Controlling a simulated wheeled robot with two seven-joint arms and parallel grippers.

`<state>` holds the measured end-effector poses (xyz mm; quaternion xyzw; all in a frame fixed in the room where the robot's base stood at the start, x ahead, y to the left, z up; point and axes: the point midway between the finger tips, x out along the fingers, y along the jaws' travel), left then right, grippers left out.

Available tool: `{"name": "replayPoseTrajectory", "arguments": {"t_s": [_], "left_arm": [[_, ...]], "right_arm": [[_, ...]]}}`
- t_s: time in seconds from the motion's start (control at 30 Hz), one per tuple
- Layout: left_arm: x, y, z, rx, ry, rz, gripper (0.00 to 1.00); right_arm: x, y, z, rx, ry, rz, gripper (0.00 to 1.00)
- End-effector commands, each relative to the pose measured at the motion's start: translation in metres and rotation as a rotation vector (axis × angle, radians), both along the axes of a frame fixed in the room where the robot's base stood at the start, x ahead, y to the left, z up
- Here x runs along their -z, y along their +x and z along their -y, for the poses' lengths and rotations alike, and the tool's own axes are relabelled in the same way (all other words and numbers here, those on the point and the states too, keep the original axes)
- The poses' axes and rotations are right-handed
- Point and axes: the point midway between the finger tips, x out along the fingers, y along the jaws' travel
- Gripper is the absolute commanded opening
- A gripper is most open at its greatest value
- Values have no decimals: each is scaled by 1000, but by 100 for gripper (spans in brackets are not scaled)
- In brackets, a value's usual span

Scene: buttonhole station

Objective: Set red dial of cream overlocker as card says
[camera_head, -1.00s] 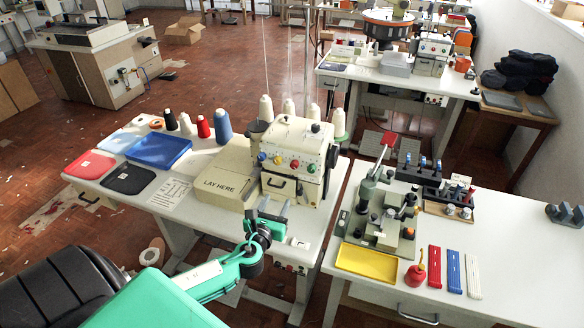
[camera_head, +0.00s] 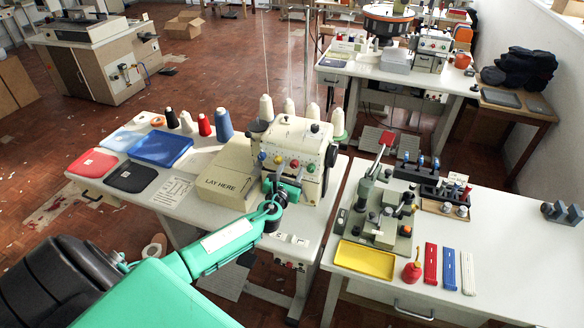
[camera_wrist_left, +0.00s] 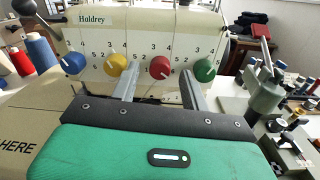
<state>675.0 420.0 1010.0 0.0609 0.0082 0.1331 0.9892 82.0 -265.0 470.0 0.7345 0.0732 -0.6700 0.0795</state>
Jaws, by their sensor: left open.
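The cream overlocker (camera_head: 303,133) stands on the white table, with blue, yellow, red and green dials on its front. The red dial (camera_head: 294,164) is third from the left. In the left wrist view the red dial (camera_wrist_left: 159,67) has a pale mark toward its lower right, and numbers are printed around the dials. My left gripper (camera_head: 284,184) is open just in front of the dial panel. In the left wrist view its fingers (camera_wrist_left: 159,72) appear on either side of the red dial; contact cannot be told. The card (camera_head: 172,190) lies on the table at the left; its writing is unreadable.
A beige block marked LAY HERE (camera_head: 223,181) is left of the machine. A blue tray (camera_head: 161,149) and thread cones are further left. The right table holds a grey fixture (camera_head: 374,222) and a yellow tray (camera_head: 365,260). My left arm crosses the table's front edge.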

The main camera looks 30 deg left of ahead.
Motion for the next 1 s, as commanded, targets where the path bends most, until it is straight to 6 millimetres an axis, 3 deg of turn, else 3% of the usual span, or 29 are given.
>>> {"name": "replayPoseTrajectory", "arguments": {"t_s": [0.2,0.47,0.7,1.0], "left_arm": [[0,12,-3,1,-1,0,46],[0,12,-3,1,-1,0,46],[0,12,-3,1,-1,0,1],[1,12,-3,1,-29,7,1]], "right_arm": [[-2,0,-6,2,6,0,36],[-2,0,-7,3,8,0,36],[-2,0,-4,3,4,0,36],[1,0,0,1,0,0,36]]}}
